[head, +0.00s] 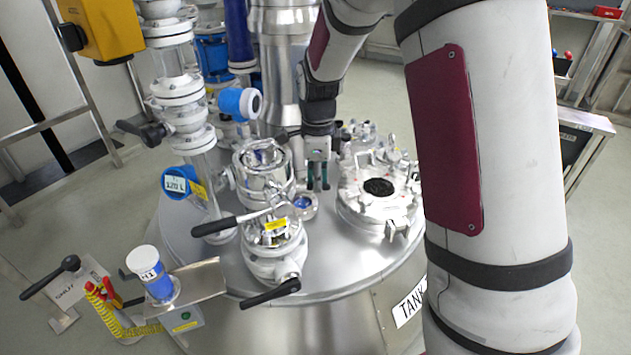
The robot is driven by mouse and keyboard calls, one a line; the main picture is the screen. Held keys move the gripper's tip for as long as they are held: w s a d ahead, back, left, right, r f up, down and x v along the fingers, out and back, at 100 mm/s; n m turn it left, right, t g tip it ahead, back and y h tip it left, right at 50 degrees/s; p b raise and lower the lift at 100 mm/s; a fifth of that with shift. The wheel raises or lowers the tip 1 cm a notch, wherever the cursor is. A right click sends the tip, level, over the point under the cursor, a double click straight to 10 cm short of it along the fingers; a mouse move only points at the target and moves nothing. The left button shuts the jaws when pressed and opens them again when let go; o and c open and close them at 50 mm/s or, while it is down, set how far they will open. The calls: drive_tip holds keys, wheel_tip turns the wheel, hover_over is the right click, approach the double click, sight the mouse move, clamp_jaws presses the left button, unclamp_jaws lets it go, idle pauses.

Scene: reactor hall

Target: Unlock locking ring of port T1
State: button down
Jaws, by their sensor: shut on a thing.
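My gripper (318,186) points down over the tank lid, between the chrome fittings on the left and the round hatch on the right. Its two dark green fingertips are close together, at the back right edge of a small round port with a blue centre (304,204). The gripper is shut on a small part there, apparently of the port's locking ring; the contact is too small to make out. No T1 marking is readable, so I cannot confirm which port this is.
A chrome port (262,170) and a lever valve with black handles (272,236) stand close on the left. The clamped hatch (351,208) is close on the right. A column (280,65) rises behind. A blue-and-white container marked H1 (155,284) stands at the front left.

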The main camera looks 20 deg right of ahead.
drive_tip(key=shift+w+d+n+p, duration=0.2)
drive_tip(key=shift+w+n+p, duration=0.05)
drive_tip(key=shift+w+n, duration=0.3)
drive_tip(key=shift+w+d+n+p, duration=0.2)
drive_tip(key=shift+w+n, duration=0.3)
drive_tip(key=shift+n, duration=0.05)
drive_tip(key=shift+w+r, duration=0.1)
drive_tip(key=c, duration=1.6)
unclamp_jaws()
drive_tip(key=shift+c, duration=0.2)
wheel_tip(320, 180, up, 12)
drive_tip(key=shift+s, duration=0.45)
drive_tip(key=shift+a, duration=0.1)
